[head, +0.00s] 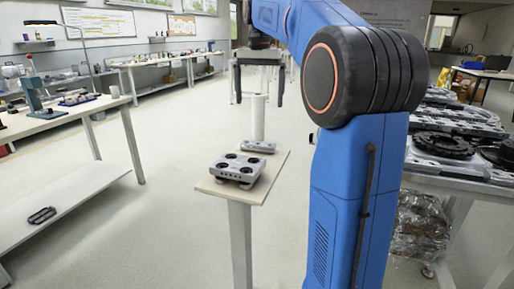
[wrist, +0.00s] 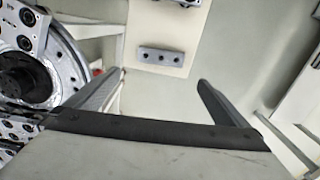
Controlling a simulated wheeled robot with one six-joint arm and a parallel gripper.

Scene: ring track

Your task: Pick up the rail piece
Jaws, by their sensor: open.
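The rail piece (head: 258,146) is a small grey block lying at the far end of a narrow pale stand (head: 270,172). In the wrist view the rail piece (wrist: 162,56) shows dark holes along its top and lies beyond the fingertips, roughly centred between them. My gripper (head: 258,100) hangs above and behind the stand in the head view, its fingers pointing down. In the wrist view my gripper (wrist: 160,80) is open, with nothing between its fingers. It is apart from the rail piece.
A grey carriage with round black parts (head: 238,168) sits close in front of the rail piece on the stand. A white table (head: 80,106) stands at left. A bench with dark ring parts (head: 450,145) is at right. Pale floor is open around the stand's left.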

